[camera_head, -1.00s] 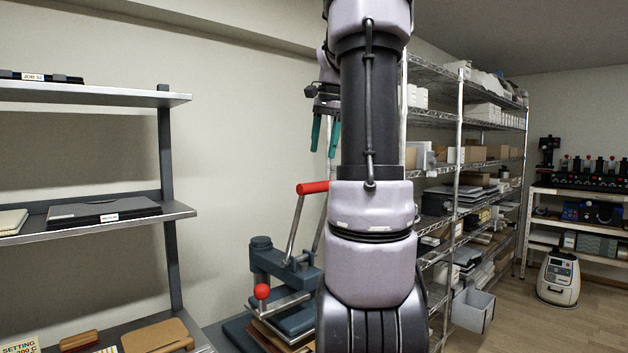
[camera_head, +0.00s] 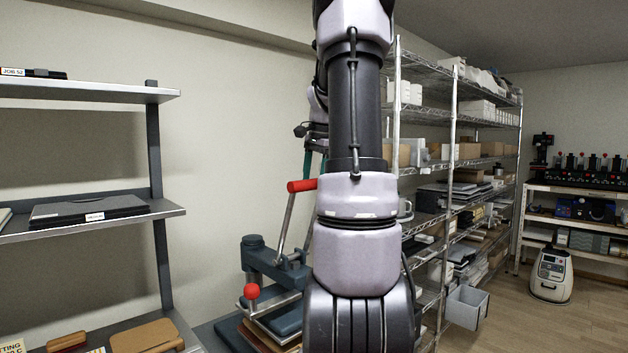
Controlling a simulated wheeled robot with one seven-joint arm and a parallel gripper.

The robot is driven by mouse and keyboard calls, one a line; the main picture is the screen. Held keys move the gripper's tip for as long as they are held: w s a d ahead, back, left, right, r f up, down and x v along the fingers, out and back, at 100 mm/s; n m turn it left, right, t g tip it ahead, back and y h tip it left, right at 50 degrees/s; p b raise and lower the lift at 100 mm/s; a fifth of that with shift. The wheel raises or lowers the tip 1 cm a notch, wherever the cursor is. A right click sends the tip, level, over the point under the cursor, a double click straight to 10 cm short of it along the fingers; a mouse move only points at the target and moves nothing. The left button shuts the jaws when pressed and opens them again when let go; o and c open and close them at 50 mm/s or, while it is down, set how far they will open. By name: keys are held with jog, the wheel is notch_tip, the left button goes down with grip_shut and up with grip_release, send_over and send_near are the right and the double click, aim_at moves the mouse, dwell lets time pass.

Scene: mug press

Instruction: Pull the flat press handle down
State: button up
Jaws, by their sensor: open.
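The flat press (camera_head: 262,258) stands on the bench left of my arm, with a dark blue-grey frame and part of it hidden behind the arm. Its long handle is raised, a grey rod ending in a red grip (camera_head: 301,185). A red ball knob (camera_head: 252,291) sits lower on its front. My gripper (camera_head: 309,160) shows only in part behind my arm, its teal fingers pointing down just above and behind the red grip in the picture. It is open, and I see nothing held. Whether it touches the grip cannot be told.
A wall shelf (camera_head: 110,222) with flat dark cases is at left. A brown board (camera_head: 146,337) lies on the lower left bench. Wire racks (camera_head: 452,130) with boxes stand right of my arm. A grey bin (camera_head: 467,307) juts out low.

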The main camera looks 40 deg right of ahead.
grip_shut()
dwell(1.5)
